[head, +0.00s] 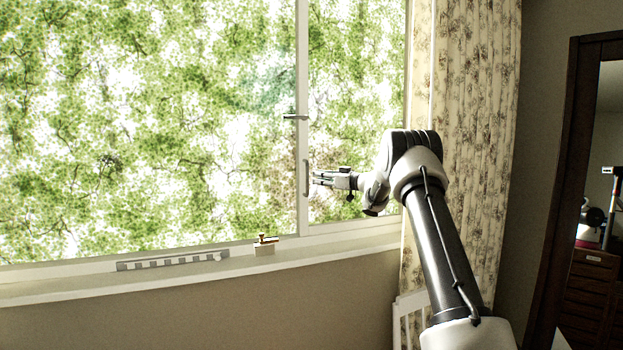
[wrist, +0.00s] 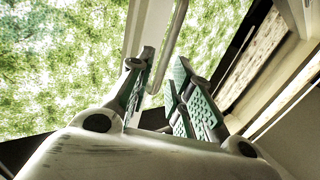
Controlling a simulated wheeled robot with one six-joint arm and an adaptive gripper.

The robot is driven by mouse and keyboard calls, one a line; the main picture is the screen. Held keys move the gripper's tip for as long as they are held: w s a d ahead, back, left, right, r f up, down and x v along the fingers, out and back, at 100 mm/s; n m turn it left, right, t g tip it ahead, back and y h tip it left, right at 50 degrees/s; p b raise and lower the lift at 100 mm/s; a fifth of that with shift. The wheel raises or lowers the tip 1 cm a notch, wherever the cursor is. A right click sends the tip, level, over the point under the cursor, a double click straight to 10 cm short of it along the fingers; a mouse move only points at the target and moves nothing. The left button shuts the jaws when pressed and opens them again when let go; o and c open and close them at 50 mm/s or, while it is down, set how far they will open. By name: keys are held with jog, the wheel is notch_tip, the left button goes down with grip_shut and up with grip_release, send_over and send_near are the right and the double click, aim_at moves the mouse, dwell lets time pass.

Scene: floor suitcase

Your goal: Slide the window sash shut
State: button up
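The window sash has a pale vertical stile (head: 302,60), and a slim upright handle (head: 307,178) is fixed low on it. My gripper (head: 316,178) is just right of the handle, level with it and pointing left. In the wrist view my gripper (wrist: 163,65) is open, with its green-padded fingers apart. The handle (wrist: 176,35) shows there as a pale bar, its lower end in the gap between the fingertips. I cannot tell whether either finger touches it. The sash stile (wrist: 153,30) runs behind the left finger.
A small lever latch (head: 296,117) sits higher on the stile. A small block with a brass top (head: 265,246) and a long slotted strip (head: 172,261) are along the sill (head: 100,287). A floral curtain (head: 465,90) hangs at the right, behind my arm. A dark-framed mirror (head: 570,190) is farther right.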

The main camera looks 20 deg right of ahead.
jog(key=v, duration=0.6)
dwell(0.3)
